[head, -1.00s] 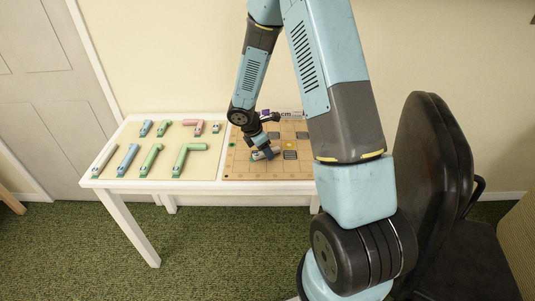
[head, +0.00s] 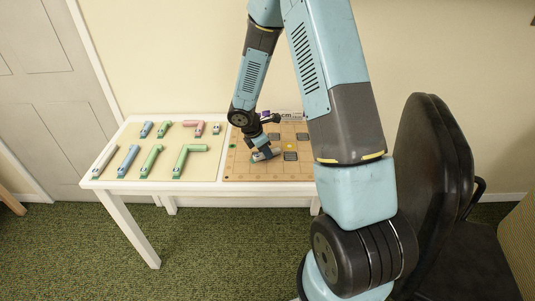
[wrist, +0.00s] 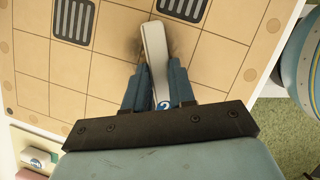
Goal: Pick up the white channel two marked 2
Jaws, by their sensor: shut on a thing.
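The white channel two (wrist: 155,45) lies between the fingers of my gripper (wrist: 157,85) in the wrist view. Its near end is blue and carries a white 2. My gripper is shut on it, with one finger on each side, and the far end sticks out beyond the fingertips over the board. In the head view my gripper (head: 264,150) is low over the tan board, and the channel (head: 262,157) shows only in part beneath it. I cannot tell whether the channel touches the board.
The tan gridded board (head: 240,168) has several dark grilled squares. To its left a pale mat (head: 130,157) holds several blue, green, pink and white channel pieces. Both lie on a white table (head: 140,185). A dark chair (head: 425,180) stands to the right.

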